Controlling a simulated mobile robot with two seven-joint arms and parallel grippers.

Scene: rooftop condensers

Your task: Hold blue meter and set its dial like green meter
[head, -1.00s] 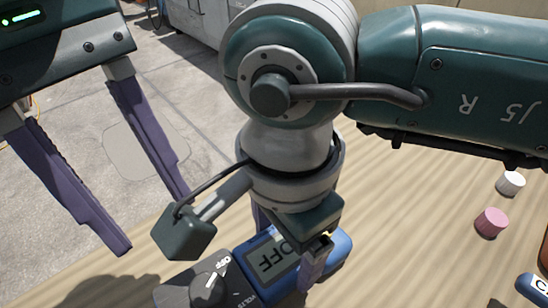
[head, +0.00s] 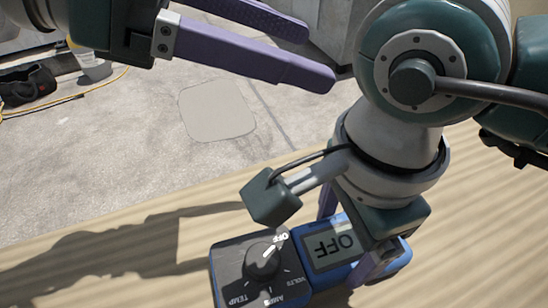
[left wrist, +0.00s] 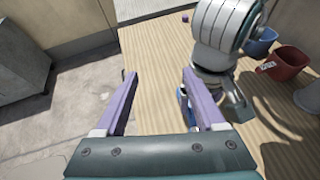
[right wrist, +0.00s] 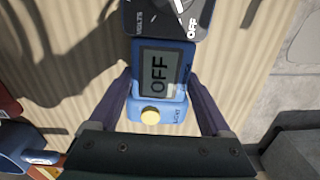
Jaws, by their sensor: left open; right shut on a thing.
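The blue meter (head: 335,252) has a dark face with a round dial (head: 262,262), whose white pointer is toward OFF. Its screen reads OFF. My right gripper (head: 348,238) is shut on the meter's sides near the screen. In the right wrist view, the meter (right wrist: 160,73) lies between the fingers (right wrist: 160,85), with a yellow button at its near end. My left gripper (head: 318,55) is open and empty, above and behind the meter in the head view. The left wrist view shows its spread fingers (left wrist: 158,72) and a sliver of blue meter (left wrist: 183,97). No green meter is visible.
The meter is over a striped wooden tabletop (head: 120,270). Its far edge borders a concrete floor. A blue bin (left wrist: 260,40) and a red bin (left wrist: 285,68) stand beyond my right arm. A black bag (head: 28,86) and yellow cable lie on the floor.

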